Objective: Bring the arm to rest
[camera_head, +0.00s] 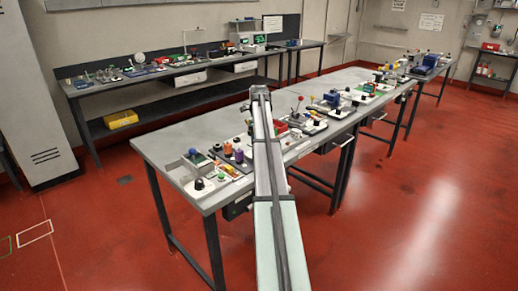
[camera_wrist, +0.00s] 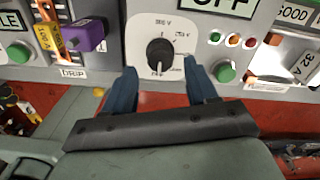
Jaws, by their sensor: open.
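My gripper (camera_wrist: 160,72) shows in the wrist view with its two blue fingers apart. Nothing is held between them. A black rotary knob (camera_wrist: 160,52) on a white dial plate (camera_wrist: 139,31) lies just beyond the fingertips, between them in the picture. I cannot tell whether a finger touches the plate. In the head view my arm reaches from the bottom middle up across the workbench (camera_head: 168,148). The fingers cannot be made out there.
Near the dial are a purple block (camera_wrist: 87,36), a yellow block (camera_wrist: 49,38), green buttons (camera_wrist: 226,72) and an OFF sign (camera_wrist: 222,6). Several small devices crowd the workbench. A second bench (camera_head: 155,77) stands along the wall. Red floor (camera_head: 420,215) is clear at right.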

